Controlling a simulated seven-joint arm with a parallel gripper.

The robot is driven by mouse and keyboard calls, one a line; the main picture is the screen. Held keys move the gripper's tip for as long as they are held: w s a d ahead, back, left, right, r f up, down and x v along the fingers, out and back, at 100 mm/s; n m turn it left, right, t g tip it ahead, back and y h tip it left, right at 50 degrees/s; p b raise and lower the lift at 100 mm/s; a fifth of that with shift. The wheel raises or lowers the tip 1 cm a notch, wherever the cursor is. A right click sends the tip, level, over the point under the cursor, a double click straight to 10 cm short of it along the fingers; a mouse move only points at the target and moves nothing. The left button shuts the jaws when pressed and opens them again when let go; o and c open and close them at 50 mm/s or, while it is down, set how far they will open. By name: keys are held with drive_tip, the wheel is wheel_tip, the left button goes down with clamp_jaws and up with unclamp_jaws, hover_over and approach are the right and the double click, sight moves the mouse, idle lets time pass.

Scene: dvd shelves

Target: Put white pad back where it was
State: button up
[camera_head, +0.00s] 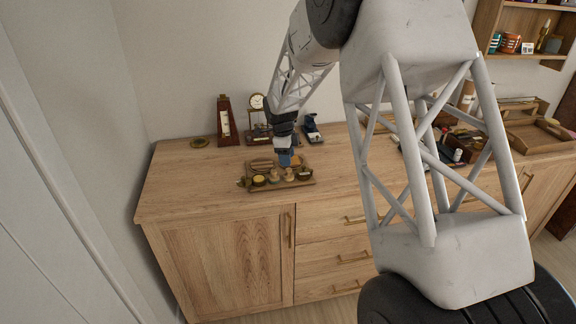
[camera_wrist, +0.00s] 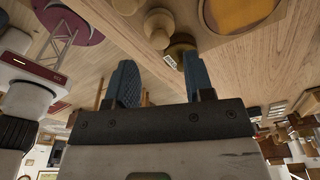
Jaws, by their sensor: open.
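My gripper (camera_head: 286,160) is low over a small wooden tray (camera_head: 278,187) on the sideboard's left part. Its blue fingers are apart in the wrist view (camera_wrist: 162,75), with nothing seen held between them. Beyond the fingertips are a turned wooden piece (camera_wrist: 181,44) and a small piece with a pale, marked face (camera_wrist: 169,61). I cannot tell whether that pale face is the white pad; no white pad is clearly made out in either view. A yellow-orange round pad (camera_wrist: 238,12) in a wooden ring lies to the right. My gripper hides part of the tray in the head view.
Behind the tray stand a dark red metronome (camera_head: 227,121), a small clock (camera_head: 257,102) and a dark device (camera_head: 312,130). A brass dish (camera_head: 199,142) lies at the back left. The sideboard (camera_head: 180,185) is clear left of the tray. Boxes and trays crowd its right part.

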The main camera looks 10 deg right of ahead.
wheel_tip(320, 180, up, 6)
drive_tip(key=shift+w+a+r, duration=0.15)
drive_tip(key=shift+a+r, duration=0.1)
drive_tip(key=shift+a, duration=0.15)
idle(0.4)
drive_tip(key=s+d+r+n+t, duration=0.1)
drive_tip(key=s+r+n, duration=0.55)
drive_tip(key=s, duration=0.65)
drive_tip(key=s+r+n+t, duration=0.1)
drive_tip(key=s+r+n, duration=0.5)
drive_tip(key=s, duration=0.7)
drive_tip(key=s+n+t+y, duration=0.1)
drive_tip(key=s+n, duration=0.9)
drive_tip(key=s, duration=1.5)
drive_tip(key=shift+s+f, duration=0.15)
drive_tip(key=shift+f, duration=0.25)
